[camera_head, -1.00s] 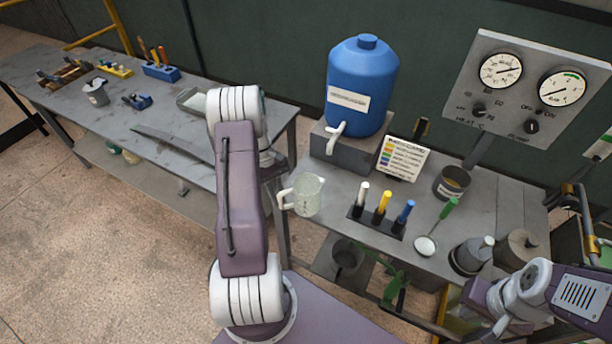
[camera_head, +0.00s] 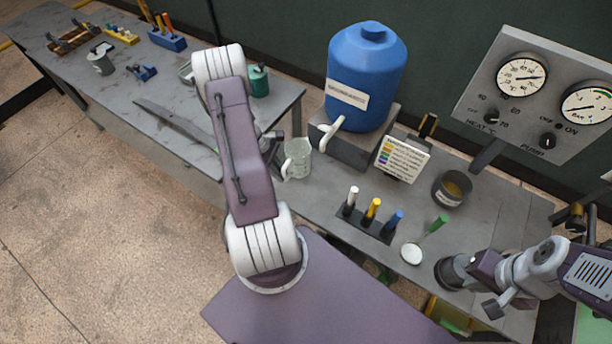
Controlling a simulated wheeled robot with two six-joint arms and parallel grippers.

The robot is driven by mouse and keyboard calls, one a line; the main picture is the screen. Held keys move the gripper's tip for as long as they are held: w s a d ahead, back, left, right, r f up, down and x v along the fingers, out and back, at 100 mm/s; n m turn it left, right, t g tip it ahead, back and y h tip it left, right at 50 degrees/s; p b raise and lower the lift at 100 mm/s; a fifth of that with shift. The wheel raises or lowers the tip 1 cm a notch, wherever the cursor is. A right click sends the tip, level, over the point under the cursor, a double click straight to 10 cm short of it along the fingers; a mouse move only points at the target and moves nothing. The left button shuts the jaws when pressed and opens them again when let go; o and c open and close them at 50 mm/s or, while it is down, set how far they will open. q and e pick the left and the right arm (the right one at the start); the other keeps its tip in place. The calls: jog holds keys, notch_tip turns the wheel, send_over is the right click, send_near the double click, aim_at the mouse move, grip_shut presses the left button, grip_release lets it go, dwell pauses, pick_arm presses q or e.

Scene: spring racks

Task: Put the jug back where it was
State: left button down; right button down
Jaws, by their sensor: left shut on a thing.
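The clear jug (camera_head: 299,160) is near the left end of the right-hand bench, left of and in front of the blue water drum's white tap (camera_head: 331,136). It looks upright, with its handle on the left. My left gripper (camera_head: 276,148) reaches it from the left and is shut on it; the fingers are small and partly hidden by my arm. I cannot tell whether the jug's base touches the bench. My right gripper (camera_head: 492,302) is low at the right, over the bench's front part, beside a dark-based pot (camera_head: 453,273). Its jaws are unclear.
The blue drum (camera_head: 365,80) stands on a grey block (camera_head: 352,146). A colour card (camera_head: 402,160), a pen rack (camera_head: 367,226), a green-handled ladle (camera_head: 412,254) and a dark tin (camera_head: 452,189) share the bench. A gauge panel (camera_head: 540,100) rises behind. Another table (camera_head: 180,115) stands left.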

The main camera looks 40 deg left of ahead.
pick_arm(q)
jog(key=d, duration=0.1)
jog(key=w+d, duration=0.1)
jog(key=d, duration=0.1)
jog(key=shift+w+d, duration=0.25)
jog(key=shift+w, duration=0.1)
jog(key=shift+d, duration=0.25)
jog(key=shift+s, duration=0.15)
jog(key=shift+d+r+p, duration=0.1)
jog(key=shift+d+p, duration=0.2)
jog(key=shift+p, duration=0.05)
jog(key=d, duration=0.1)
jog(key=w+d+p, duration=0.1)
jog(key=d, duration=0.1)
jog(key=shift+w+d, duration=0.1)
jog(key=shift+w, duration=0.1)
jog(key=shift+f, duration=0.6)
jog(key=shift+w+f, duration=0.15)
jog(key=shift+f, duration=0.1)
jog(key=shift+s+f, duration=0.15)
jog(key=shift+s, duration=0.05)
jog(key=c, duration=1.8)
grip_release()
jog(key=shift+c, duration=0.2)
jog(key=o, duration=0.4)
jog(key=shift+w, duration=0.15)
pick_arm(e)
notch_tip(320, 180, up, 2)
jog(key=shift+r, duration=0.15)
